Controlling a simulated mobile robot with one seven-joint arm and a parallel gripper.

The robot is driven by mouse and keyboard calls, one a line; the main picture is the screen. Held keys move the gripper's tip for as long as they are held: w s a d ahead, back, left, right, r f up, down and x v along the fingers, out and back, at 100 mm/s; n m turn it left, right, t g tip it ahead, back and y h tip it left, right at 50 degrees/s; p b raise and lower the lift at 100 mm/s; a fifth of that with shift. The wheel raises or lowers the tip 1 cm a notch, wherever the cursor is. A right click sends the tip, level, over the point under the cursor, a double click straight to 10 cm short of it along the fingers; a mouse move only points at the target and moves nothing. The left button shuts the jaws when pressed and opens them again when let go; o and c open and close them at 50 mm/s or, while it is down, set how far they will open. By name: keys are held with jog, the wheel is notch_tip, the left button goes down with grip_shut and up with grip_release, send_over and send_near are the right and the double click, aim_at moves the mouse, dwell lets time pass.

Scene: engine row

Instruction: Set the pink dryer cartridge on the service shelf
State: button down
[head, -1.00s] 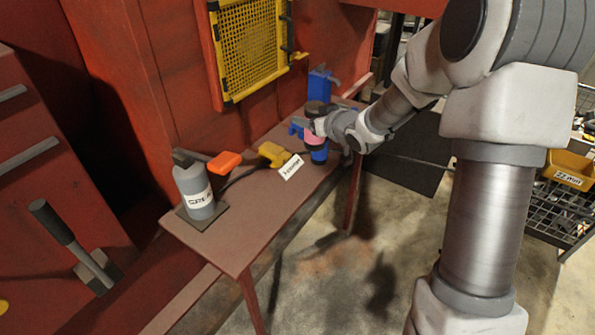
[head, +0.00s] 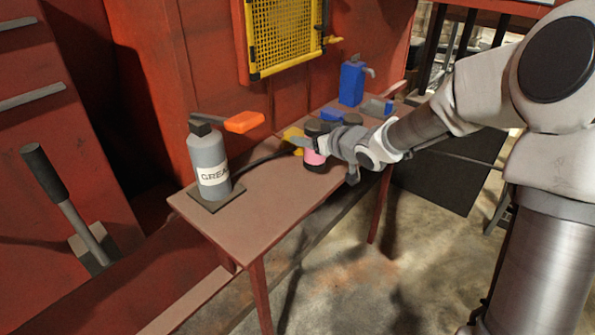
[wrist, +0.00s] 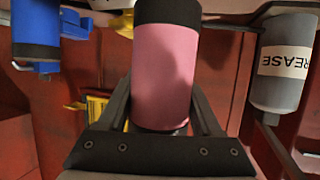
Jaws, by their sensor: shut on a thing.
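The pink dryer cartridge (wrist: 165,75), a pink cylinder with black ends, is between the fingers of my gripper (wrist: 168,112) in the wrist view, and the gripper is shut on it. In the head view the pink cartridge (head: 314,157) shows at the tip of my gripper (head: 318,146), over the right part of the reddish-brown service shelf (head: 262,200). Whether its base touches the shelf, I cannot tell. My gripper hides part of it.
A grey grease bottle (head: 209,163) stands on a dark pad at the shelf's left end. An orange-handled tool (head: 244,122), a yellow item (head: 293,136) and a blue container (head: 351,84) are behind. The shelf's front middle is clear.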

jog(key=shift+s+a+f+b, duration=0.25)
jog(key=shift+a+f+b, duration=0.35)
jog(key=shift+f, duration=0.4)
jog(key=shift+s+a+f+b, duration=0.25)
jog(key=shift+a+f+b, duration=0.3)
jog(key=shift+f, duration=0.5)
jog(key=shift+s+a+f+b, duration=0.25)
jog(key=shift+a+f+b, duration=0.2)
jog(key=shift+f+b, duration=0.45)
jog(key=shift+f, duration=0.1)
jog(key=shift+f, duration=0.15)
jog(key=shift+c, duration=0.3)
grip_release()
